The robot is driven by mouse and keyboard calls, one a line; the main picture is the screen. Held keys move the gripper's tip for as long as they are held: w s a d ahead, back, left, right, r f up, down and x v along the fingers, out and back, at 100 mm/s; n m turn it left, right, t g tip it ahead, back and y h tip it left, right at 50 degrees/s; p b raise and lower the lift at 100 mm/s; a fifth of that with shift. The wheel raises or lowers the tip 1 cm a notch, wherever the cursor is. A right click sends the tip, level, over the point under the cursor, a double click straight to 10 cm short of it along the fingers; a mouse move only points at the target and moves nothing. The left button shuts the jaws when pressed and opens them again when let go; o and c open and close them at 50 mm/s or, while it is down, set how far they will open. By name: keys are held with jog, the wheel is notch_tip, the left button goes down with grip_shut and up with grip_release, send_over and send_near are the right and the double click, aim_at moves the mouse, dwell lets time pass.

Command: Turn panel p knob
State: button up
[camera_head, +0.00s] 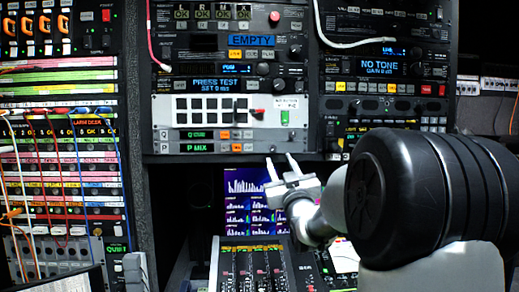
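Panel P (212,148) is a thin dark strip low in the middle rack. It has a "P" label at its left, a small display reading "P MIX" and small lit buttons. Any knob on it is too small to make out for certain, probably at its right end. My gripper (281,160) is pale grey, with two fingers pointing up and apart. It is open, with nothing seen between the fingers. In the picture it is just below and right of the panel's right end. I cannot tell its depth from the panel or see any contact.
A similar strip, panel Q (212,134), sits directly above panel P. A white button panel (178,109) is above that. A lit monitor (245,197) is behind my gripper, and a mixing desk (257,262) is below. Patch bays with hanging cables (66,170) stand at left.

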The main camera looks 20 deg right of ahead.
aim_at(274, 150)
jog(key=p+x, duration=0.1)
jog(key=x, duration=0.5)
jog(key=shift+w+d+r, duration=0.1)
jog(key=shift+w, duration=0.1)
grip_shut()
